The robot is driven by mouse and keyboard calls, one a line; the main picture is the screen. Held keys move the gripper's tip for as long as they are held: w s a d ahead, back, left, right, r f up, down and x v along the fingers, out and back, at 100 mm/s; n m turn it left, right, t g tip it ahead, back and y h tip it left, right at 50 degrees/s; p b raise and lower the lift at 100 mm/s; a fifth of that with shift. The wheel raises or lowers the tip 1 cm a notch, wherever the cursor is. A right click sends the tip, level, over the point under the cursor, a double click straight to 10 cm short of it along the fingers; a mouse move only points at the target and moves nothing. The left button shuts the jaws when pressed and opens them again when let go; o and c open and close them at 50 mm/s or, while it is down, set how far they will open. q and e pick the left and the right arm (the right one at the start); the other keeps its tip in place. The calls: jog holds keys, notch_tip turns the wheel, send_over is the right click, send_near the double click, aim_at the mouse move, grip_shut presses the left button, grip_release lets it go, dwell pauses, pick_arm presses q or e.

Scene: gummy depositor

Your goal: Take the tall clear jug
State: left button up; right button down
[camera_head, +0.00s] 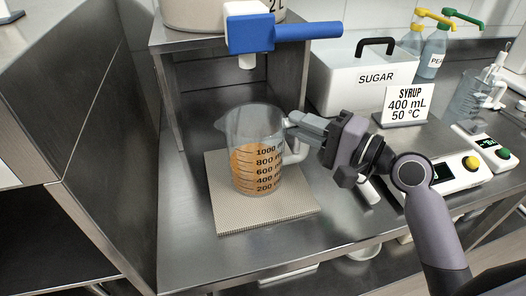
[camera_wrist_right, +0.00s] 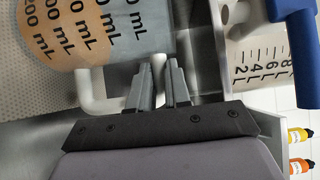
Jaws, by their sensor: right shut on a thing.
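The tall clear jug (camera_head: 266,128) stands upright on a ribbed beige mat (camera_head: 230,217), below the blue tap. It has a black mL scale, a white handle (camera_head: 297,153) on its right side and orange contents in its lower part. My right gripper (camera_head: 291,121) reaches in from the right and is shut on the jug's handle near its top. In the right wrist view, the jug's scale (camera_wrist_right: 88,22) and handle (camera_wrist_right: 91,92) show beside the fingers (camera_wrist_right: 161,68); the exact grip is partly hidden. My left gripper is not in view.
A blue tap (camera_head: 250,33) with its spout hangs from a container on a metal stand above the jug. A white sugar box (camera_head: 340,82), a syrup sign (camera_head: 407,105), another clear jug (camera_head: 467,98) and pump bottles (camera_head: 434,50) stand right. Counter left of the mat is clear.

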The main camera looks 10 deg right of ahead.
jog(key=shift+r, duration=0.1)
dwell(0.4)
notch_tip(320, 180, up, 8)
jog(key=p, duration=0.1)
jog(key=d+b, duration=0.4)
jog(key=d, duration=1.6)
jog(key=shift+w+f+b, duration=0.3)
jog(key=shift+f+b, duration=0.1)
jog(key=shift+f, duration=0.05)
